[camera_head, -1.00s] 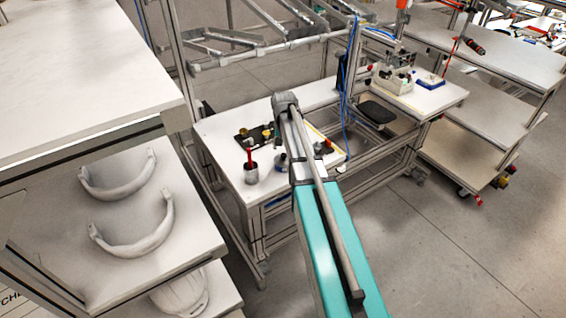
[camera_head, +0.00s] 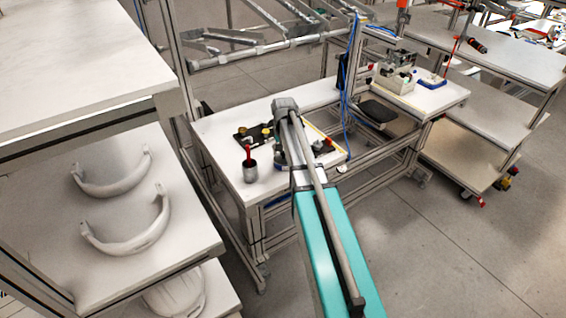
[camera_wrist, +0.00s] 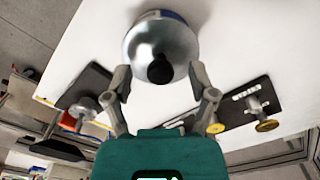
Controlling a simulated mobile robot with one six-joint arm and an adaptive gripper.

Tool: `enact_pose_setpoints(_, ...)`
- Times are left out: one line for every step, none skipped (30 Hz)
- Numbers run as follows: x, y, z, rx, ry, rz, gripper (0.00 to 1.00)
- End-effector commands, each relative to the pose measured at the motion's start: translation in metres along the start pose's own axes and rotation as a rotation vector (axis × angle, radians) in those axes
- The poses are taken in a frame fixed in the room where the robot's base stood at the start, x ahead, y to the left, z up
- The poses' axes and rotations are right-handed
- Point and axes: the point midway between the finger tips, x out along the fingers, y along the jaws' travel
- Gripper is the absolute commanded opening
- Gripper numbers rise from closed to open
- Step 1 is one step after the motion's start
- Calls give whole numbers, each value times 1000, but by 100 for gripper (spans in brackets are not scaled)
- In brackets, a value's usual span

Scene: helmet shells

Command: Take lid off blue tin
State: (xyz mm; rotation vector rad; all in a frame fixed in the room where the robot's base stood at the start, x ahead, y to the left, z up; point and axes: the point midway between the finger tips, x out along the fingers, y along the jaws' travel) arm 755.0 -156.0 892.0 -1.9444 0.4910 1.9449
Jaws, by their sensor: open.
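The blue tin shows in the wrist view as a round, shiny silver lid (camera_wrist: 150,40) with a black knob (camera_wrist: 160,69) on top. A strip of the tin's blue side (camera_wrist: 165,14) shows at the far edge. The lid looks seated on the tin. My gripper (camera_wrist: 160,78) is open, its two fingers apart on either side of the knob at the lid's near edge. I cannot tell whether they touch it. In the head view my arm mostly hides the tin.
A grey cup with a red-handled tool (camera_head: 250,165) stands on the white workbench (camera_head: 215,135). Dark plates with metal and yellow fittings (camera_wrist: 258,105) lie near my gripper. A shelf with white helmet shells (camera_head: 130,235) stands at left. Blue hoses (camera_head: 350,90) hang from the frame.

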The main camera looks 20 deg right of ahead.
Motion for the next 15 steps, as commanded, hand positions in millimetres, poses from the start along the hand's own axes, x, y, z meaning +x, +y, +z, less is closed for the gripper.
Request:
enact_pose_setpoints(7,0,0,0,0,0,73)
enact_pose_setpoints(9,0,0,0,0,0,73)
enact_pose_setpoints(10,0,0,0,0,0,73)
enact_pose_setpoints(11,0,0,0,0,0,73)
enact_pose_setpoints(12,0,0,0,0,0,73)
enact_pose_setpoints(13,0,0,0,0,0,73)
enact_pose_setpoints(13,0,0,0,0,0,73)
enact_pose_setpoints(13,0,0,0,0,0,73)
enact_pose_setpoints(13,0,0,0,0,0,73)
enact_pose_setpoints(13,0,0,0,0,0,73)
enact_pose_setpoints(13,0,0,0,0,0,73)
enact_pose_setpoints(13,0,0,0,0,0,73)
enact_pose_setpoints(13,0,0,0,0,0,73)
enact_pose_setpoints(13,0,0,0,0,0,73)
enact_pose_setpoints(13,0,0,0,0,0,73)
